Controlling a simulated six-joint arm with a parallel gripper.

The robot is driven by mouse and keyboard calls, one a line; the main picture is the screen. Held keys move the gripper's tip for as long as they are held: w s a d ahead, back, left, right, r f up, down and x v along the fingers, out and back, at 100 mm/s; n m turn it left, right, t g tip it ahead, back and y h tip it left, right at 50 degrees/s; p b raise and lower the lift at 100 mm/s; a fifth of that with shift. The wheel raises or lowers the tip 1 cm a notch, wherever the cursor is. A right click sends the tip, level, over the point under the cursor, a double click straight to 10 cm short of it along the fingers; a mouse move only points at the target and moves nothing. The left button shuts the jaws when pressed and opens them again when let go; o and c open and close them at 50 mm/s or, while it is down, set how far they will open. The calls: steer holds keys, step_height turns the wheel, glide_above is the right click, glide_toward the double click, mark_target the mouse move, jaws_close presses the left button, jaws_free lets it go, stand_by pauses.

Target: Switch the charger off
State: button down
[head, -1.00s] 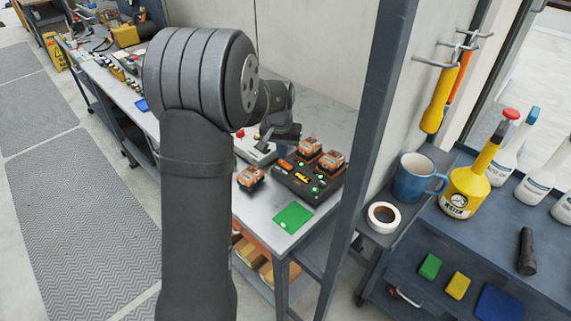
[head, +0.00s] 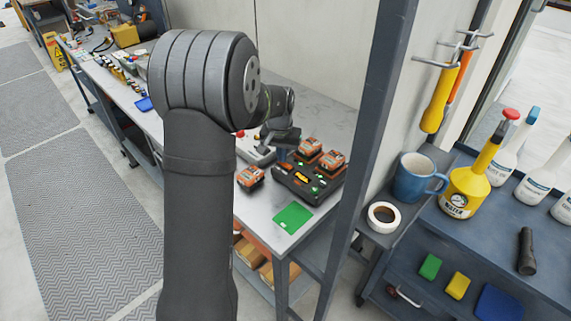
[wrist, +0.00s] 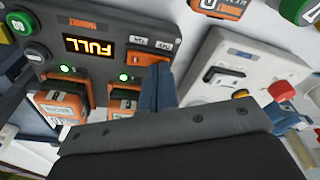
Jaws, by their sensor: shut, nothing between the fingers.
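The dark charger (head: 296,190) sits on the bench with two orange batteries (head: 332,161) in it. In the wrist view the charger (wrist: 98,20) appears upside down, its display (wrist: 89,47) reading FULL and green lights lit. Its orange switch (wrist: 149,59) lies beside ON and OFF labels; part of it may be covered by my fingers. My gripper (wrist: 160,80) is shut and empty, its fingertips close to the switch; contact cannot be told. In the head view my gripper (head: 288,141) is at the charger's back left edge.
A light grey box (wrist: 245,70) with a black switch and red knob stands beside the charger. A dark post (head: 372,130) rises on the right.

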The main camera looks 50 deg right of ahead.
step_height(320, 180, up, 7)
stand_by(0.9)
steer(key=shift+f, duration=0.15)
steer(key=shift+f, duration=3.35)
steer(key=shift+r, duration=4.4)
step_height(320, 180, up, 5)
steer(key=n+y, duration=0.1)
steer(key=n, duration=0.7)
glide_above(287, 165)
steer(key=s, duration=0.2)
steer(key=shift+w+r+t, duration=0.15)
steer(key=shift+w+t, duration=0.1)
steer(key=shift+t, duration=0.05)
